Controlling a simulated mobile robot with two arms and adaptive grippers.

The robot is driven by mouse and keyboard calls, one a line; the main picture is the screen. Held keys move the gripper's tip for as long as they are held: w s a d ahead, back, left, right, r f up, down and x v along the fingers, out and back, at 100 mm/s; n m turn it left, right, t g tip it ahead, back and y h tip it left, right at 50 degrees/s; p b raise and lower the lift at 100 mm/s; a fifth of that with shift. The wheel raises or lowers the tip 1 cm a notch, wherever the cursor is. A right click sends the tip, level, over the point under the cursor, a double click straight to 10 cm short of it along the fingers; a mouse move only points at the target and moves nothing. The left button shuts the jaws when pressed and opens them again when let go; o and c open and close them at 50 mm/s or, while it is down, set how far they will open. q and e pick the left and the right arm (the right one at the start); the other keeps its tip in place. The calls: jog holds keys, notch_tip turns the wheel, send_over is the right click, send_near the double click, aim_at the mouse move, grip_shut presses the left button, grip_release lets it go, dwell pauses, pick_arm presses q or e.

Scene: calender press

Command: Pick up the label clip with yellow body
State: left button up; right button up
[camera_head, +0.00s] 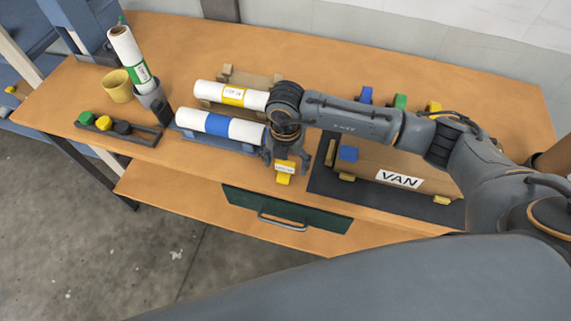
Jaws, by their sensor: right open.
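A small label clip with a yellow body (284,178) and a white label is at the table's front edge, in the middle of the view. My right gripper (284,160) points down right over the clip. Its fingers are open, one on each side of the clip's upper part. I cannot tell whether they touch it. The gripper and wrist hide part of the area behind the clip. My left gripper is not in view.
Two white rolls, one with a yellow band (233,96) and one with a blue band (217,122), lie left of the gripper. A box marked VAN (400,180) stands close right on a dark mat (323,180). A drawer handle (283,222) is below the front edge.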

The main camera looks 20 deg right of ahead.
jog(key=c, duration=1)
jog(key=shift+c, duration=0.2)
jog(key=shift+r, duration=0.2)
jog(key=shift+r, duration=0.3)
notch_tip(320, 180, up, 2)
jog(key=shift+w+r+b, duration=0.1)
jog(key=shift+b, duration=0.35)
jog(key=s+a+r+b, duration=0.4)
jog(key=s+a+r, duration=0.5)
jog(key=a+r, duration=0.1)
jog(key=shift+a, duration=0.5)
